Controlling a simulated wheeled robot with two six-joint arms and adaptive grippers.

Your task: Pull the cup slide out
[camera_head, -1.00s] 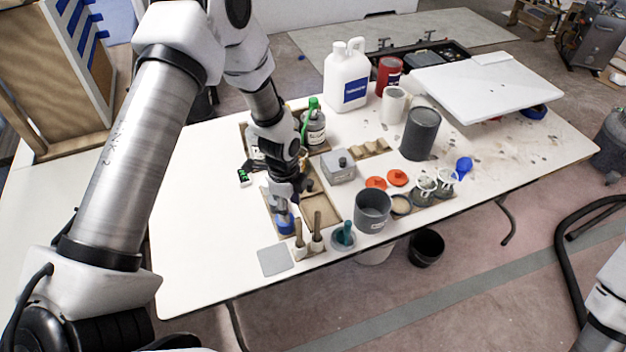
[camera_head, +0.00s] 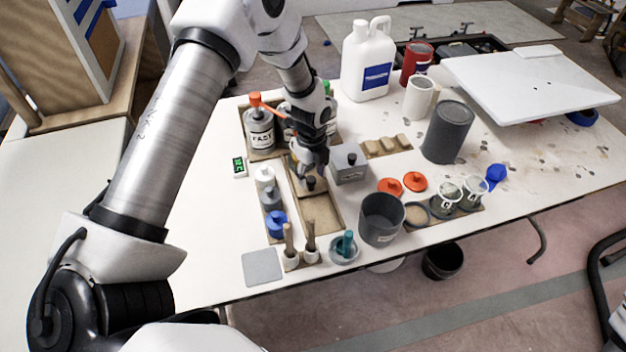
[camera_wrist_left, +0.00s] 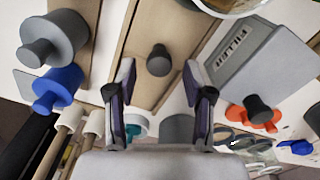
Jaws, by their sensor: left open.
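The cup slide appears to be the wooden board (camera_head: 322,212) with a dark knob, lying in a wooden frame near the middle of the table. In the left wrist view the board (camera_wrist_left: 165,22) runs up between my fingers. Its dark round knob (camera_wrist_left: 158,60) stands between and slightly beyond the fingertips, with clear space on both sides. My left gripper (camera_head: 309,172) is open and empty, pointing down over the slide; it also shows in the left wrist view (camera_wrist_left: 158,82). The gripper hides part of the slide in the head view. My right gripper is out of view.
A grey lidded box (camera_head: 347,165) stands close right of my left gripper. White, grey and blue (camera_head: 277,223) knobbed pieces stand left of the slide. Brushes (camera_head: 311,245) and a dark grey cup (camera_head: 382,218) are near the front edge. The left tabletop is mostly clear.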

